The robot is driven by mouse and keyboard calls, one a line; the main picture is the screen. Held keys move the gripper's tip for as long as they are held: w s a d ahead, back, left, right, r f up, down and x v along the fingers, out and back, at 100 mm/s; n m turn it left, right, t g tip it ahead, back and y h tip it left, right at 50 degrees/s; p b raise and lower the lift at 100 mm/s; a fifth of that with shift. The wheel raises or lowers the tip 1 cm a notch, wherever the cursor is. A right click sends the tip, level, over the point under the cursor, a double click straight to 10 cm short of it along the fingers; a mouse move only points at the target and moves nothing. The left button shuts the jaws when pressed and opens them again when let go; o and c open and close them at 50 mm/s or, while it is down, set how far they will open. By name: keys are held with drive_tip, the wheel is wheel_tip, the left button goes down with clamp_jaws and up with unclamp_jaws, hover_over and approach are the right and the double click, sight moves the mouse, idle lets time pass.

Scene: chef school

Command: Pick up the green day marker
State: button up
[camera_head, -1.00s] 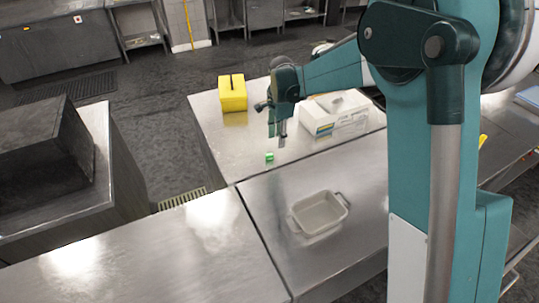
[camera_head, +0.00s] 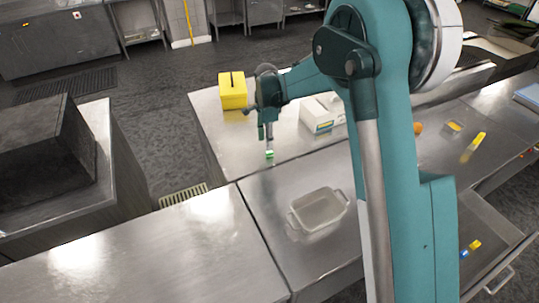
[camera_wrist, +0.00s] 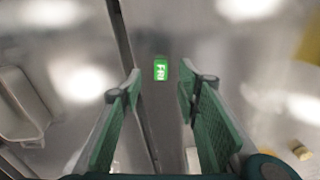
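The green day marker (camera_wrist: 161,69) is a small green block with white letters reading "FRI" in the wrist view. It lies on the metal table, beyond and between my fingertips. In the head view the marker (camera_head: 269,154) sits on the far table section near the seam. My gripper (camera_wrist: 158,85) is open, with its two green finger pads apart and nothing between them. In the head view my gripper (camera_head: 266,138) points down just above the marker. I cannot tell the exact height gap.
A white baking dish (camera_head: 318,211) stands on the nearer table section. A yellow box (camera_head: 232,92) stands behind my gripper to the left, and a white box (camera_head: 318,115) to the right. An orange item (camera_head: 417,128) lies farther right. The table left of the dish is clear.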

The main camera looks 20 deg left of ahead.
sight(267, 152)
drive_tip(key=shift+f, duration=0.85)
drive_tip(key=shift+f+p, duration=0.3)
drive_tip(key=shift+f, duration=2.3)
drive_tip(key=shift+c, duration=0.6)
drive_tip(key=c, duration=0.7)
